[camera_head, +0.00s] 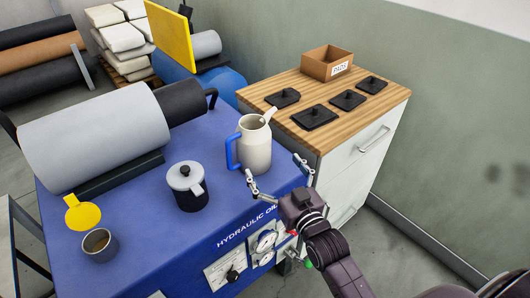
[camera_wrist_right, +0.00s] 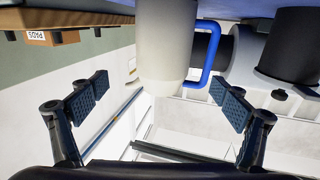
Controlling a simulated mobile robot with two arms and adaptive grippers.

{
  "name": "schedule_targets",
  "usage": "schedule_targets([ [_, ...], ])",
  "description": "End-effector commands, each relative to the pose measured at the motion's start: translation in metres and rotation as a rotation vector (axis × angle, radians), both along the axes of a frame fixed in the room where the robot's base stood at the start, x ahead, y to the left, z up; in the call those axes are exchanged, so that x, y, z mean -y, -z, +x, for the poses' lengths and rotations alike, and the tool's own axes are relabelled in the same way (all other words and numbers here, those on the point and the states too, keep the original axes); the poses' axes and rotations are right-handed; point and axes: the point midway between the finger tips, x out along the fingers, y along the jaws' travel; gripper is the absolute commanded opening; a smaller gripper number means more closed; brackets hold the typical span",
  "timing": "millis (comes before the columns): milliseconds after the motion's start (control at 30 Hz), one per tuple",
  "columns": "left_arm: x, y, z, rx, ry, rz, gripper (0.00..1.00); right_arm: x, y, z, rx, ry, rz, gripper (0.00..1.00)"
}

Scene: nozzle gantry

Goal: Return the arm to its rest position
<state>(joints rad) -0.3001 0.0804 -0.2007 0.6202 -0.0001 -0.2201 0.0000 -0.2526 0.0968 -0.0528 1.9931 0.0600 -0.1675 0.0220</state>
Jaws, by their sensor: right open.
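My right gripper (camera_head: 275,167) is open and empty, reaching up from the lower right beside the front right corner of the blue bench top (camera_head: 140,225). A cream jug (camera_head: 255,152) with a blue handle stands upright on the bench, just beyond the fingertips. In the right wrist view, which looks upside down, the jug (camera_wrist_right: 165,45) shows ahead of the gap between the spread finger pads (camera_wrist_right: 158,103), apart from both. My left gripper is not in view.
A dark pot with a grey lid (camera_head: 188,187), a grey cup (camera_head: 100,245), a yellow funnel (camera_head: 83,213) and a big grey cylinder (camera_head: 95,140) stand left on the bench. A wood-topped cabinet (camera_head: 385,105) with black pads and an open box (camera_head: 326,64) stands at right.

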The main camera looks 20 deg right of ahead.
Motion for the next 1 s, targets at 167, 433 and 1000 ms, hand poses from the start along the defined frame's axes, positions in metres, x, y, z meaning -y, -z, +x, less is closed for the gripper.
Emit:
schedule_targets([
  [167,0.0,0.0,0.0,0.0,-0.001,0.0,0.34,0.0,0.001,-0.001,-0.006,0.0,-0.001,0.92],
  [433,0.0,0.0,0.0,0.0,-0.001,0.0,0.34,-0.009,0.06,-0.043,-0.308,-0.017,-0.042,0.92],
  [1000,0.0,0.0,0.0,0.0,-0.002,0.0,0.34,-0.007,0.156,-0.248,-1.113,-0.046,-0.168,0.92],
])
